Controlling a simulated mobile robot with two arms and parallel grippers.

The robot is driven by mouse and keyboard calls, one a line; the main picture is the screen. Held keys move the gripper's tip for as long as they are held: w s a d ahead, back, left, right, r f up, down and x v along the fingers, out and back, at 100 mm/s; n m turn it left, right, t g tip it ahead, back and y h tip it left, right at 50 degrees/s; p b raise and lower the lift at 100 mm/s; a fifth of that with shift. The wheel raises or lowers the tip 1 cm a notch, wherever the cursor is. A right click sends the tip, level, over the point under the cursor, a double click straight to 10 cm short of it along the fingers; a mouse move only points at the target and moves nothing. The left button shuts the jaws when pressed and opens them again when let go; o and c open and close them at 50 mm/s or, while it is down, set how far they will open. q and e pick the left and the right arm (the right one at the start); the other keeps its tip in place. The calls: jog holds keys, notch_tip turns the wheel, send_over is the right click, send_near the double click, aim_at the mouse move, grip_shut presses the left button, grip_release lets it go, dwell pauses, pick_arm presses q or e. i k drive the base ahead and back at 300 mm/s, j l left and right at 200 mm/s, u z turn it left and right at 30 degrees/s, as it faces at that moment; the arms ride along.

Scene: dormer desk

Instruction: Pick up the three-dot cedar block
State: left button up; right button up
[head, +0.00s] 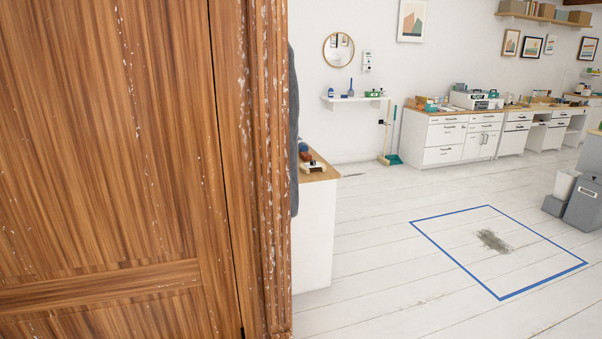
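The three-dot cedar block is not identifiable in the head view. A long desk and cabinet run (452,137) stands along the far wall with several small items on top, too small to tell apart. Neither of my grippers shows in the head view.
A large wooden wardrobe (110,150) fills the left side, very close. A white counter (313,235) stands behind it. Grey bins (583,205) stand at the right. The white floor in the middle is free, with a blue taped square (455,262) around a dark smudge (493,241).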

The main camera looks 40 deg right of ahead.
aim_at(306, 156)
jog(key=z, duration=1.5)
jog(key=i+l+z, duration=0.25)
jog(key=i+l, duration=0.35)
jog(key=l, duration=0.25)
jog(key=i+l+z, duration=0.25)
jog(key=i+l, duration=0.4)
jog(key=i+u, duration=0.1)
jog(key=i, duration=0.8)
jog(key=i+l, duration=0.2)
jog(key=i, duration=2.1)
jog(key=i+u, duration=0.25)
jog(key=u, duration=0.15)
jog(key=i+l+u, duration=0.15)
jog(key=u, duration=0.25)
jog(key=i+l+u, duration=0.5)
jog(key=u, duration=0.25)
jog(key=i, duration=0.1)
